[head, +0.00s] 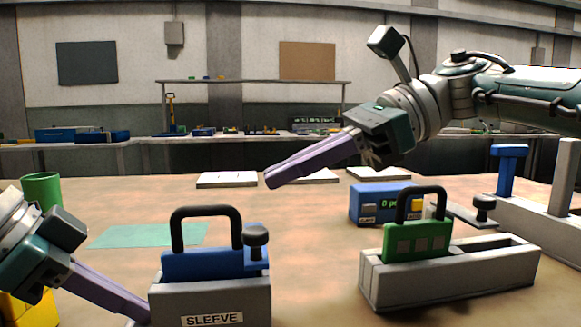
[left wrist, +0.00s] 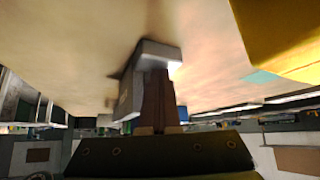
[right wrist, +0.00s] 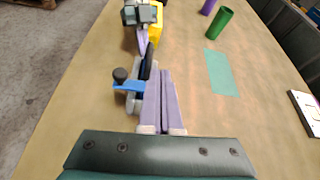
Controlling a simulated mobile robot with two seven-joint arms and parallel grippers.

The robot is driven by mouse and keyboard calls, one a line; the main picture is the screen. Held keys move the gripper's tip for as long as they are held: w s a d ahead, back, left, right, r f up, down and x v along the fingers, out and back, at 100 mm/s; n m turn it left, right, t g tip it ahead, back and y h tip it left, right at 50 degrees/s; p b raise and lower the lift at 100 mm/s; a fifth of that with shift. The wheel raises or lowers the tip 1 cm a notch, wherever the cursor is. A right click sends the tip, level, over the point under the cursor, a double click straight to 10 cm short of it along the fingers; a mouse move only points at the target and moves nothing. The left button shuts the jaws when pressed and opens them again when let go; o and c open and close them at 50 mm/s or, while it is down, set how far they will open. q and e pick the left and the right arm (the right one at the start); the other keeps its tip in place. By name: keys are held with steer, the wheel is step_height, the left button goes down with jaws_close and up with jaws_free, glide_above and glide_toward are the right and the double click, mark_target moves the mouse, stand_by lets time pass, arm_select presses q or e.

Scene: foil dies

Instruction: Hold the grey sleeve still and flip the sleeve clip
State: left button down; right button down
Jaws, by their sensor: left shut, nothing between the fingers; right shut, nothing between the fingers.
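The grey sleeve (head: 178,303), labelled SLEEVE, stands upright at the front of the table. A blue block (head: 200,264) with a black loop handle (head: 205,210) sits in it. A black knob (head: 256,237) on a blue lug at its right looks like the sleeve clip; the knob also shows in the right wrist view (right wrist: 120,74). My left gripper (head: 145,317) is shut and empty, its tips against or very near the sleeve's left side. In the left wrist view its fingers reach a grey end of the sleeve (left wrist: 157,50). My right gripper (head: 272,181) is shut and empty, raised above and behind the sleeve.
A green block (head: 417,243) with a handle sits in a long grey holder (head: 450,280) at right. Behind it is a blue box with a display (head: 370,204). A green cup (head: 42,188) and teal mat (head: 150,236) lie left. White pads (head: 227,180) lie behind.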

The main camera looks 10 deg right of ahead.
steer(key=shift+r, duration=0.1)
steer(key=shift+r, duration=0.7)
steer(key=v, duration=1.2)
steer(key=shift+w, duration=0.1)
steer(key=s+f+h, duration=0.1)
steer(key=s+f, duration=0.3)
steer(key=f, duration=0.5)
steer(key=shift+s+d+f, duration=0.25)
steer(key=shift+s+d, duration=0.05)
steer(key=shift+s, duration=0.05)
